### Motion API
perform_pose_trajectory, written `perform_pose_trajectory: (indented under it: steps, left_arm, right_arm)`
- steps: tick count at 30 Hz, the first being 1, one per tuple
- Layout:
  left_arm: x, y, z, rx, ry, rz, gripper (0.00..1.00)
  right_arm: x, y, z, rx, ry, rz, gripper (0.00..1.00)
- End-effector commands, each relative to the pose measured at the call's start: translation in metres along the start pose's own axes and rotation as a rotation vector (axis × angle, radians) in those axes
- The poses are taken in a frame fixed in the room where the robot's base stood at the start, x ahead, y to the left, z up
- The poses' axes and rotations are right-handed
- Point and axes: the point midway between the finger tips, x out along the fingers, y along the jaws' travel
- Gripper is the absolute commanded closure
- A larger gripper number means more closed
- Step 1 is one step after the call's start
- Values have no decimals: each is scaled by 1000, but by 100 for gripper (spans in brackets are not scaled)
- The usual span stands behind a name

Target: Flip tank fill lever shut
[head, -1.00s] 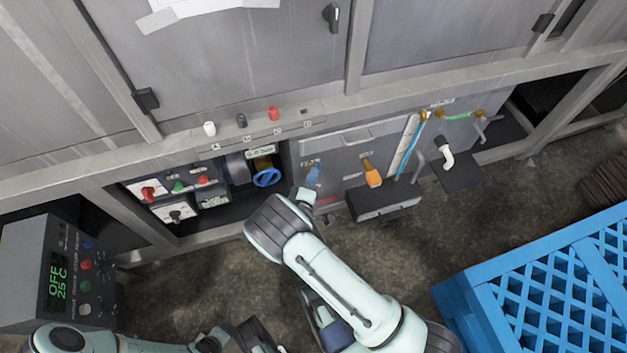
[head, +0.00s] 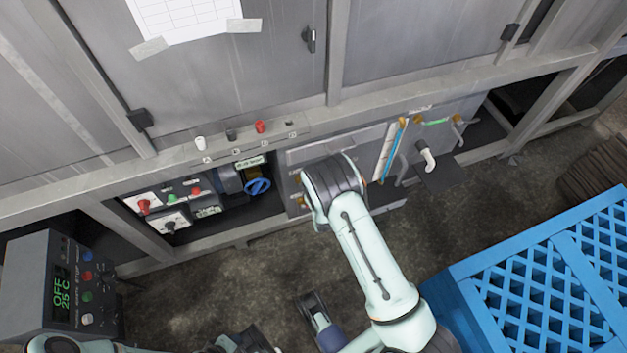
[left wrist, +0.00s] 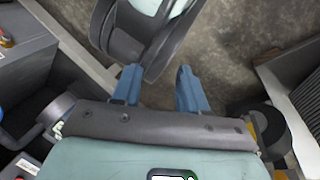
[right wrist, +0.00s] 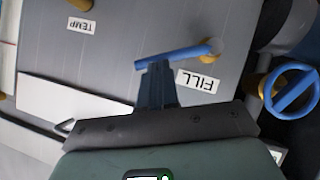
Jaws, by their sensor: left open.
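The blue fill lever (right wrist: 175,56) shows in the right wrist view, which is upside down. It extends sideways from a brass pivot beside the FILL label (right wrist: 198,82). My right gripper (right wrist: 156,68) has its fingers together, tips at the lever's side near its free end. They look close to or touching it, not clearly around it. In the head view my right wrist hides the lever and right fingers. My left gripper (left wrist: 158,78) is open and empty, above the floor and facing one of my arm links.
A blue wheel valve (head: 258,187) is left of the tank panel (head: 310,155). A white spout (head: 427,158) is on the right. A blue crate (head: 540,275) stands at lower right, a control box (head: 60,285) at lower left. Floor between them is partly clear.

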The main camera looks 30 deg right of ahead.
Motion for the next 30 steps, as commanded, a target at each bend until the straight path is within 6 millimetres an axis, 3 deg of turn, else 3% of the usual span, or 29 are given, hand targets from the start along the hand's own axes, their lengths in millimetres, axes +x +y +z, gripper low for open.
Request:
perform_pose_trajectory:
  steps: [13, 30]
  left_arm:
    - [18, -7, -27, -7, 77, -5, 57]
    - [24, -10, -38, -9, 108, -7, 57]
  right_arm:
    - [14, 7, 19, 283, 6, -179, 100]
    - [18, 7, 25, 274, 7, -175, 100]
